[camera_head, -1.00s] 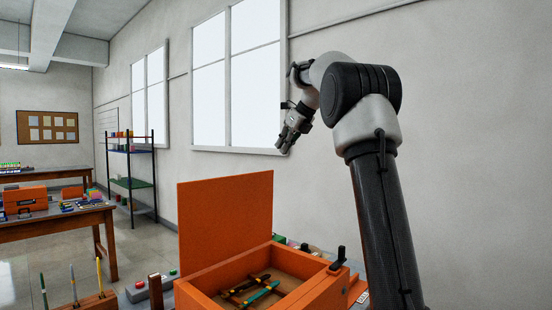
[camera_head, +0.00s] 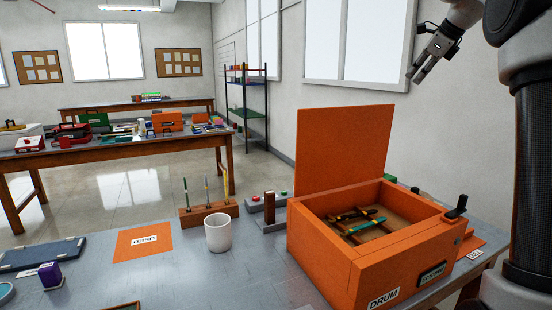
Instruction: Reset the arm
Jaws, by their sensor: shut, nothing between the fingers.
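My gripper (camera_head: 414,78) hangs in the air at the upper right, in front of the window and wall, above and behind the orange box. Its fingers point down to the left and look shut with nothing held. My arm (camera_head: 535,150) rises along the right edge of the view. The orange box (camera_head: 322,262), labelled DRUM, stands on the table with its lid (camera_head: 345,145) upright.
The grey table (camera_head: 215,278) holds a white cup (camera_head: 218,233), a wooden rack (camera_head: 208,212) with upright sticks, an orange USED mat (camera_head: 142,244) and a dark blue tray (camera_head: 42,254). A second table (camera_head: 110,155) and a shelf (camera_head: 247,105) stand behind.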

